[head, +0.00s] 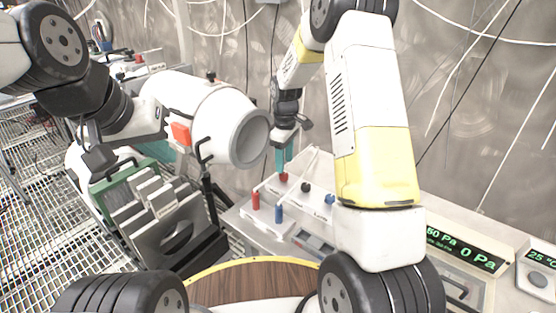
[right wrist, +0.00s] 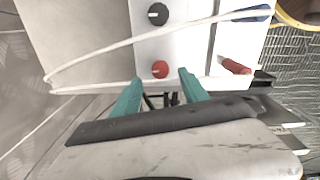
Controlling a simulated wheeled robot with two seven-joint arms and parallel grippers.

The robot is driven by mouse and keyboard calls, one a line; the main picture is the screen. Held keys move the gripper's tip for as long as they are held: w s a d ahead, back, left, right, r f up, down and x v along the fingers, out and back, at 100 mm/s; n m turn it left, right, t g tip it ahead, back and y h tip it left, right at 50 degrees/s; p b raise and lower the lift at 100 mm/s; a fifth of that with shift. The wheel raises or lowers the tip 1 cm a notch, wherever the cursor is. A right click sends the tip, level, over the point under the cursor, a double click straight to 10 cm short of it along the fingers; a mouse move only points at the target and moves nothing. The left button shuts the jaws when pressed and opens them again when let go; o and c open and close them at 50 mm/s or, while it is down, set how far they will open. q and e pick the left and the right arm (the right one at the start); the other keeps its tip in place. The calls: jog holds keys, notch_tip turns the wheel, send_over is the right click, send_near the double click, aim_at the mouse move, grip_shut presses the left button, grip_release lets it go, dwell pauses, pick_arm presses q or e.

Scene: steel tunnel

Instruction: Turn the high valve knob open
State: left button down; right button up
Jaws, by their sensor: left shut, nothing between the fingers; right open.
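A small red knob (head: 283,177) stands on the white control panel (head: 240,212), beside a black knob (head: 305,187) and a blue knob (head: 330,199). The labels are too small to read, so I cannot tell which is the high valve. My right gripper (head: 284,165) points down with its teal fingers open just above the red knob. In the right wrist view the red knob (right wrist: 160,69) lies just beyond and between the open fingertips (right wrist: 161,80), apparently not gripped. My left gripper (head: 100,160) is at the left, shut and empty, far from the knobs; its fingertips are hard to make out.
A red handle (head: 255,199) and a blue handle (head: 279,213) stand at the panel's front. A white cylinder (head: 215,125) and a rack of grey plates (head: 165,205) are left of it. Pressure displays (head: 460,248) are at the right. A pale cable (right wrist: 150,40) crosses the panel.

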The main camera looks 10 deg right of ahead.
aim_at(284, 174)
notch_tip(284, 174, down, 5)
jog(key=shift+f, duration=0.1)
dwell(0.3)
grip_shut()
